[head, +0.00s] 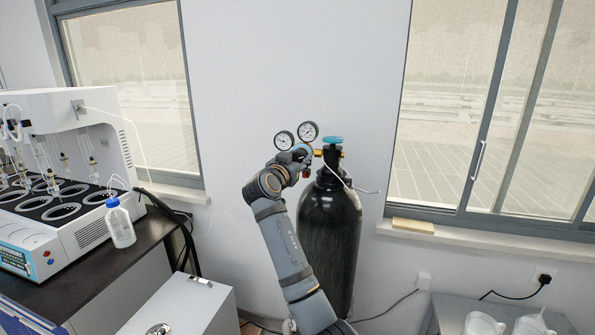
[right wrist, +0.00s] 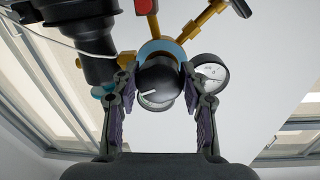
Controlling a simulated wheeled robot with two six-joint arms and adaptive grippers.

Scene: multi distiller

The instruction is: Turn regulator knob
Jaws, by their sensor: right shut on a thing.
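The regulator has two round gauges (head: 296,136) and brass fittings, mounted on a tall black gas cylinder (head: 330,230) with a blue valve wheel (head: 332,140). My left gripper is not in view.
A white multi distiller (head: 70,170) stands on a dark bench at the left, with a white bottle (head: 120,224) with a blue cap beside it. A white cabinet (head: 185,305) is at the lower left. White containers (head: 530,325) stand on a table at the lower right.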

